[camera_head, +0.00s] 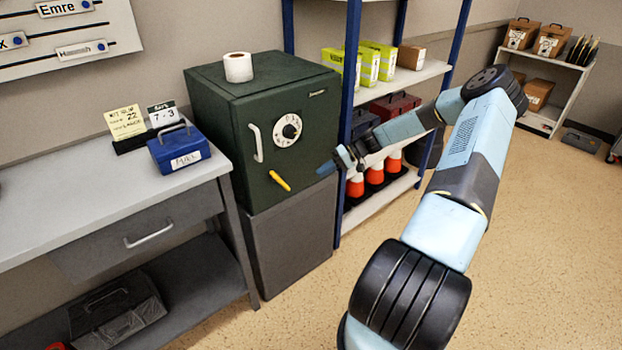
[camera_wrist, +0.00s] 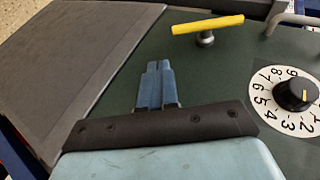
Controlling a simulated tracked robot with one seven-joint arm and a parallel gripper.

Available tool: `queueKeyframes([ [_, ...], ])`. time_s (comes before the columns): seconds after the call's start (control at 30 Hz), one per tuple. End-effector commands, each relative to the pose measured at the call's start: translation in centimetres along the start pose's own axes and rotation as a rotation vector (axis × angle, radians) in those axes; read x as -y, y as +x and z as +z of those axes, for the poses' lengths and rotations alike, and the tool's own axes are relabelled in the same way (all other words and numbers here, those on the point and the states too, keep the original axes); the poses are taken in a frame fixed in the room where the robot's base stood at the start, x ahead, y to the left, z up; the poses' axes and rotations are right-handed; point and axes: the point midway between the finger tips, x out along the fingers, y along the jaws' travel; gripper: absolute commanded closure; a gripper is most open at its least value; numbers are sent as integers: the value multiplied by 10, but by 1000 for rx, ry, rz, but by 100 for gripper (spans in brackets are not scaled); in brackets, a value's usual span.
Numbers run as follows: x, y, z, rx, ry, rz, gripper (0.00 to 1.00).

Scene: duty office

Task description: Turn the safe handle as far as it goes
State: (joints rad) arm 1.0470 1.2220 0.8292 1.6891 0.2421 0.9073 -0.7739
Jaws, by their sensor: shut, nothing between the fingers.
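The dark green safe (camera_head: 255,125) stands on a grey cabinet, its door facing me. The yellow safe handle (camera_head: 280,181) sits low on the door and slants down to the right. It also shows in the wrist view (camera_wrist: 208,25), near the top, on a short metal spindle. The white numbered dial (camera_head: 288,129) is above it, with a pale fixed pull handle (camera_head: 256,142) to the left. My gripper (camera_head: 327,168) is to the right of the yellow handle, in front of the door's right side. In the wrist view its blue fingers (camera_wrist: 156,72) are together and empty, apart from the handle.
A toilet roll (camera_head: 238,67) stands on the safe. A desk (camera_head: 100,200) on the left holds a blue box (camera_head: 178,150) and note cards (camera_head: 126,122). The floor in front is clear.

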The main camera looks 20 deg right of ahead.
Motion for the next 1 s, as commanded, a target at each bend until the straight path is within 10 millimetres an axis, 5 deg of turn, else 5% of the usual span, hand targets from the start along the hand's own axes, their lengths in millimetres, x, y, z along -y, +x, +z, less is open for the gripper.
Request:
queueKeyframes([
  [0.3, -2, -30, 0, 1, -1, 0, 100],
  [1.0, 8, -29, 0, 27, -6, 25, 100],
])
